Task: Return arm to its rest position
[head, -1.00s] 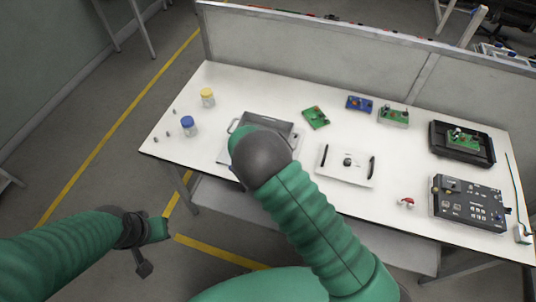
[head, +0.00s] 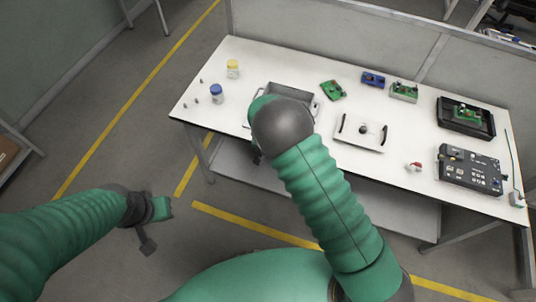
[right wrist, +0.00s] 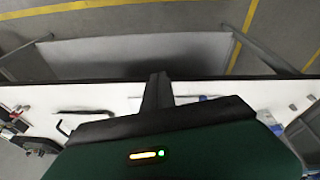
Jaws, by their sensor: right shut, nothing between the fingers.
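My right arm, in a green ribbed sleeve with a dark grey joint, reaches up from the bottom right of the head view and covers part of the grey metal tray (head: 296,89) on the table. My right gripper (right wrist: 158,80) shows in the right wrist view with its black fingers together and empty, near the table's front edge. In the head view its fingers are mostly hidden behind the arm. My left gripper (head: 147,246) hangs over the floor at the lower left, off the table; its fingers are too small to read.
The white table (head: 400,175) holds a yellow-lidded jar (head: 233,69), a blue-lidded jar (head: 217,93), a green board (head: 333,90), a white tray (head: 361,132), a black tray (head: 466,117) and a black control box (head: 470,170). A grey partition (head: 330,35) stands behind. Floor in front is open at left.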

